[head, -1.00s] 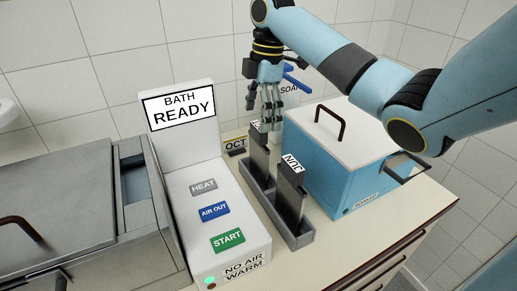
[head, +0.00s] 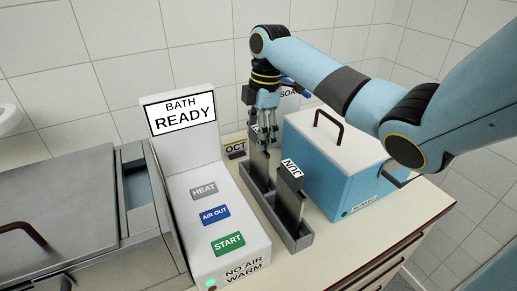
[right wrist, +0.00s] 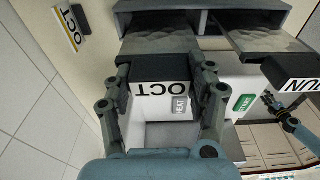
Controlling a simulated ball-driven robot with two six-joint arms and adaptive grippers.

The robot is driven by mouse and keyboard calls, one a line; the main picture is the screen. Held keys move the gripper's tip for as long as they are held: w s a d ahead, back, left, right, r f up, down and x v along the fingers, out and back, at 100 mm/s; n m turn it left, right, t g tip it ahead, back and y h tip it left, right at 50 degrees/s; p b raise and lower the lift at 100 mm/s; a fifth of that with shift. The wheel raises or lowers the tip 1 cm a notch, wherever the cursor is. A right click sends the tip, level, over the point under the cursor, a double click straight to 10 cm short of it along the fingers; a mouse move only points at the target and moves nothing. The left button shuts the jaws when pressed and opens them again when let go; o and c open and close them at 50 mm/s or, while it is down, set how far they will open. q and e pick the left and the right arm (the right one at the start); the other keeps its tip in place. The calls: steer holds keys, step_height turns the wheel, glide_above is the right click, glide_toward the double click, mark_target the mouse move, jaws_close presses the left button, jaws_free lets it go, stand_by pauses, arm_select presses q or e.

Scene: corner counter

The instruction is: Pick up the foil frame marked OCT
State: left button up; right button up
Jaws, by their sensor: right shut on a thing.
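The foil frame marked OCT is a dark grey plate (head: 259,163) standing in the left-rear slot of a grey rack (head: 298,240). Its white OCT label (right wrist: 160,91) shows between my fingers in the right wrist view. My right gripper (head: 264,143) comes down from above and is shut on the top of this frame, fingers at both sides of the label. The fingers hide most of the label in the head view. The JUN frame (head: 290,190) stands in the same rack, nearer the front. My left gripper (right wrist: 271,101) shows small and unclear in the right wrist view.
A blue box with a white handled lid (head: 335,165) stands close right of the rack. The BATH READY panel (head: 182,112) and its buttons stand left.

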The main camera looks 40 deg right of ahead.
steer(key=shift+c, duration=0.7)
